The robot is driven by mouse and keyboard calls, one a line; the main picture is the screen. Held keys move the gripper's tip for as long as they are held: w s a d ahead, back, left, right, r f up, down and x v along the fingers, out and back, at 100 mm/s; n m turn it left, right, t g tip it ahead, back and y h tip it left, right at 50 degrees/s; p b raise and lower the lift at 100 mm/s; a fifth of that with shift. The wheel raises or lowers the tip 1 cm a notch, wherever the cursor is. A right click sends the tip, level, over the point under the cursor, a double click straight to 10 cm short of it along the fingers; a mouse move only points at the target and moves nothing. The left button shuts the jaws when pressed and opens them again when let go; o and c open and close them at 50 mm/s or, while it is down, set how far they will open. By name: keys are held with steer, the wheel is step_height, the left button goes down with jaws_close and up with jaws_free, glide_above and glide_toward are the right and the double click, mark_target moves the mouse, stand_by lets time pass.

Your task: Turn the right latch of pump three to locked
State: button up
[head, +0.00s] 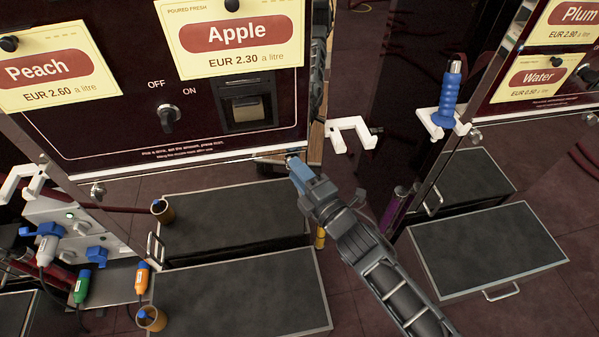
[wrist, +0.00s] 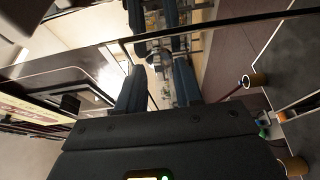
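The front pump carries Peach and Apple signs; no pump number is readable. Its left latch (head: 97,191), a small metal knob, sits at the lower left corner of the panel. The lower right corner, where the right latch would be, is mostly covered by my gripper (head: 296,162), so its setting cannot be told. In the wrist view, my gripper (wrist: 158,90) has its two dark blue fingers apart. A small metallic piece (wrist: 155,58) shows beyond and between the fingertips; I cannot tell whether they touch it.
A black OFF/ON knob (head: 168,116) and a dispenser slot (head: 247,108) are on the panel. A white bracket (head: 351,134) juts out right of my gripper. Another pump with a blue nozzle (head: 449,98) stands right. Dark platforms (head: 230,217) lie below.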

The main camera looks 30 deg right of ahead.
steer(key=shift+c, duration=0.4)
jaws_close()
steer(key=shift+f+b, duration=0.2)
steer(key=shift+b, duration=0.25)
steer(key=m+t+h+b, duration=0.1)
steer(key=m+h+b, duration=0.2)
steer(key=m, duration=0.4)
steer(key=m+t+h+b, duration=0.1)
steer(key=m+b, duration=0.3)
steer(key=m, duration=0.4)
steer(key=a+m+t+h+b, duration=0.1)
steer(key=m+h+b, duration=0.2)
steer(key=m, duration=0.4)
steer(key=shift+w+f+h+b, duration=0.1)
steer(key=shift+f+h+b, duration=0.2)
steer(key=shift+h, duration=0.5)
steer(key=shift+m, duration=0.4)
